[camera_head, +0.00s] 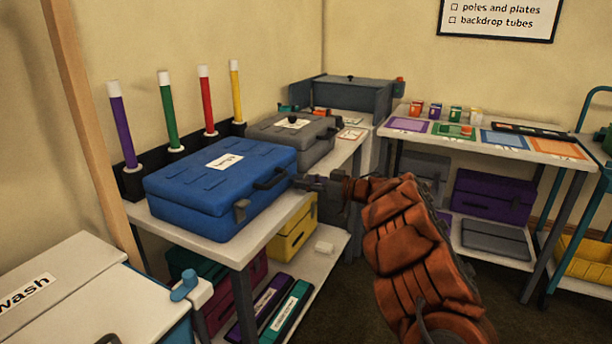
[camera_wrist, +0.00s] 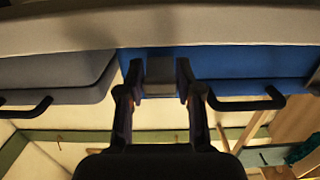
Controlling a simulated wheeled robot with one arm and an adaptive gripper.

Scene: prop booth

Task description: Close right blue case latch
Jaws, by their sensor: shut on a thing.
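The blue case (camera_head: 215,185) lies with its lid down on the white table, and a white label is on its lid. Its black handle (camera_head: 271,179) is on the front face. The left grey latch (camera_head: 241,210) shows near the front corner. My gripper (camera_head: 302,182) is at the right end of the front face. In the wrist view the fingers of my gripper (camera_wrist: 160,92) are on both sides of the grey right latch (camera_wrist: 160,73), shut on it, with the blue case (camera_wrist: 225,62) behind. The right latch is hidden in the head view.
A grey case (camera_head: 290,136) lies just behind the blue case, to the right. Coloured tubes (camera_head: 168,112) stand along the wall. A yellow case (camera_head: 291,236) is on the shelf below. A second white table (camera_head: 545,150) is at right.

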